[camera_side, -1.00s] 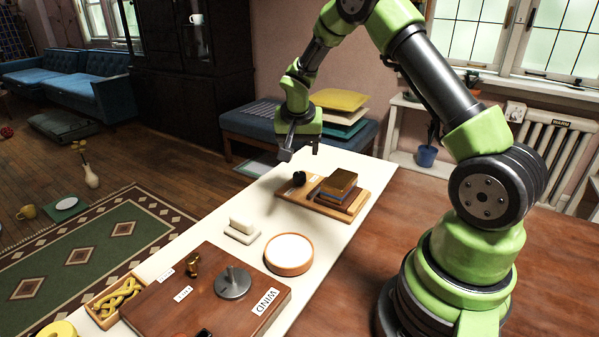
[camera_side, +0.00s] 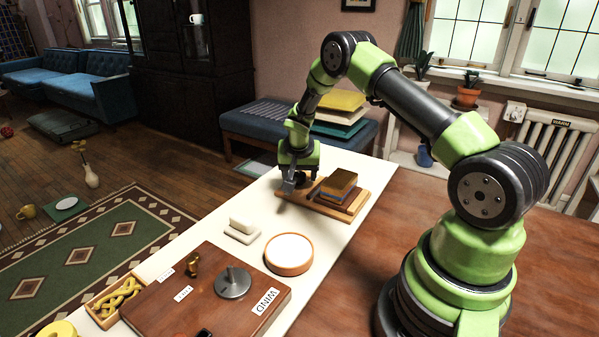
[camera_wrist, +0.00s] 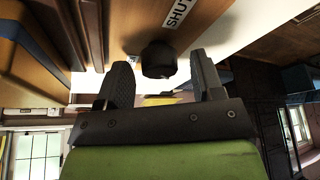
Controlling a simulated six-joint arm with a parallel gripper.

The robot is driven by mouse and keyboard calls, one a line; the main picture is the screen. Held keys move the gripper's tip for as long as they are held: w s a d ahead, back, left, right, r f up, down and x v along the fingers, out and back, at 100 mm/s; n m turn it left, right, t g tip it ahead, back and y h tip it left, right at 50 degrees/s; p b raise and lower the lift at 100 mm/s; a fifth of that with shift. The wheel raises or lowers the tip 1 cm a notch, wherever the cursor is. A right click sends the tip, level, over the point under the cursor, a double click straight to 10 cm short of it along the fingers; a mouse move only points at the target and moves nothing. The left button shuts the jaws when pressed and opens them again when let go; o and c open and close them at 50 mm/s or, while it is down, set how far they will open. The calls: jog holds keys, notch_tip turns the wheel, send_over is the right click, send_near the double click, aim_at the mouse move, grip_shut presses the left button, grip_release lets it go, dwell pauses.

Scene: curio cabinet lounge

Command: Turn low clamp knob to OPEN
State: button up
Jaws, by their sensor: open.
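A white label reading SHUT (camera_wrist: 182,12) lies beside the knob. My gripper (camera_wrist: 162,72) is open, with one finger on each side of the knob and a visible gap to both. In the side view my gripper (camera_side: 296,184) is low over the board's left end and mostly hides the knob. No OPEN label shows.
On the pale table strip stand a white block (camera_side: 243,228), a round white-topped dish (camera_side: 289,252) and a brown panel (camera_side: 205,295) with a metal dial (camera_side: 232,282) and a WIND label. The books stand close to the right of my gripper.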

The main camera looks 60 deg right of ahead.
jog(key=c, duration=0.9)
jog(key=shift+n, duration=0.4)
jog(key=n+t+y, duration=0.1)
jog(key=n, duration=0.2)
jog(key=shift+n+t+y, duration=0.3)
jog(key=shift+n+y, duration=0.3)
jog(key=shift+n, duration=1)
jog(key=shift+s+d+n, duration=0.1)
jog(key=shift+n, duration=0.2)
jog(key=o, duration=0.9)
jog(key=v, duration=1)
